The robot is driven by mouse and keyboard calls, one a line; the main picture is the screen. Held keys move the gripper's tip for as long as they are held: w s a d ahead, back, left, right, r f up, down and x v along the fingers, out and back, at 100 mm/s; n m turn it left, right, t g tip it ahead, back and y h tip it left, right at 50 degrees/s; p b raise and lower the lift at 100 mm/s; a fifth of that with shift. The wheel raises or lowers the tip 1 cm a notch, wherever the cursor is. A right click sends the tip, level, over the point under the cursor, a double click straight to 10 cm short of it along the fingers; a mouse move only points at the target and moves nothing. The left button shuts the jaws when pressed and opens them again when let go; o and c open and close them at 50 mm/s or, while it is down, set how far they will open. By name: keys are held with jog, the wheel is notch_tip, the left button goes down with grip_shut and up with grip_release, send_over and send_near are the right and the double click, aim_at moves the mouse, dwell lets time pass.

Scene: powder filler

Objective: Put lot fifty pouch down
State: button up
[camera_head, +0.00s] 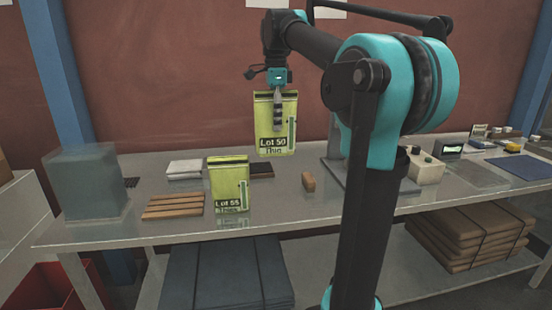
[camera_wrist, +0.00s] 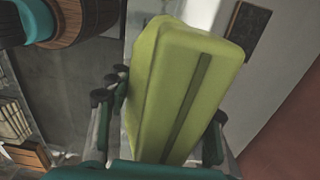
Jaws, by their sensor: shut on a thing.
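The Lot 50 pouch (camera_head: 286,131) is yellow-green with a dark label band and hangs upright in the air above the table. My gripper (camera_head: 278,122) is shut on its upper part. In the wrist view the pouch (camera_wrist: 185,80) fills the middle, between the two fingers of my gripper (camera_wrist: 160,135). A similar Lot 55 pouch (camera_head: 228,180) stands upright on the table (camera_head: 270,215), lower and to the left of the held pouch. The held pouch's underside is apart from the table top.
A wooden slatted rack (camera_head: 173,206) lies left of the Lot 55 pouch, with a translucent box (camera_head: 88,183) farther left. Pale folded packs (camera_head: 184,169) and a dark flat pad (camera_head: 261,170) lie behind. A small brown block (camera_head: 309,181) sits right. The front middle of the table is clear.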

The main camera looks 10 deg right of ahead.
aim_at(276, 143)
notch_tip(276, 143, down, 20)
dwell(0.6)
jog(key=shift+f, duration=0.1)
jog(key=o, duration=1.4)
notch_tip(276, 143, up, 12)
jog(key=shift+r, duration=0.15)
